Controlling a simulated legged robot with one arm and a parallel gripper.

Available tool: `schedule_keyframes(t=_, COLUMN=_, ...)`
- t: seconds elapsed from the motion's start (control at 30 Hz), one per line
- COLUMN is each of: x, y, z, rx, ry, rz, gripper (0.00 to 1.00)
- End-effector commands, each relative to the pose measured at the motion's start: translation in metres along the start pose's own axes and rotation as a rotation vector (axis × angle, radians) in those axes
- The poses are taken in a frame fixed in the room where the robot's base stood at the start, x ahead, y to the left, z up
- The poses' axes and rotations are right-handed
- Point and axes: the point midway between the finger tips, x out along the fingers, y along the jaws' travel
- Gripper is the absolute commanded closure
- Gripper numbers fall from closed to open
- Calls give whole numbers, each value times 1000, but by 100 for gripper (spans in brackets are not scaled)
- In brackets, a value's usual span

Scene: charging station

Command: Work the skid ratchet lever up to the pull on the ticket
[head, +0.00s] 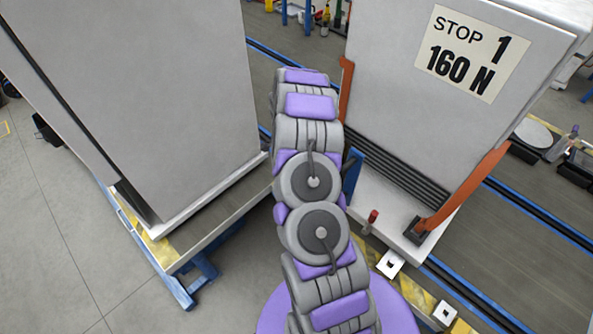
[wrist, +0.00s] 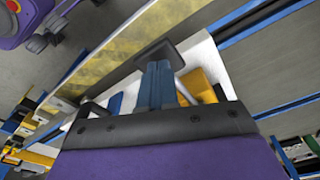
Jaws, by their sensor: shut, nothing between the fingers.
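The ticket (head: 473,52) on the right-hand cabinet reads "STOP 1, 160 N". A short lever with a red grip (head: 371,218) stands at the skid edge below that cabinet; I cannot tell for sure that it is the ratchet lever. An orange strap (head: 470,186) runs down the cabinet to a dark fitting (head: 418,231) on the skid. My gripper (wrist: 157,85) shows as blue fingers, shut and empty, beside a dark block (wrist: 168,52). I cannot tell whether they touch. In the head view my arm hides most of my gripper.
The right cabinet (head: 430,120) stands on a white skid base. A large grey cabinet (head: 140,90) stands at left on a blue-legged frame (head: 185,285). My arm fills the gap between them. Blue-edged rails (head: 490,285) run along the right. Open floor lies at lower left.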

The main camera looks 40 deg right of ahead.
Motion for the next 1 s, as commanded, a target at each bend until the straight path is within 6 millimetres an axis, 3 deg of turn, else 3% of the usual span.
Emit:
schedule_keyframes(t=0.13, x=10, y=0, z=0, rx=0, ry=0, rz=-1, gripper=100)
schedule_keyframes(t=0.57, x=12, y=0, z=0, rx=0, ry=0, rz=0, gripper=100)
schedule_keyframes(t=1.0, x=50, y=1, z=4, rx=0, ry=0, rz=3, gripper=100)
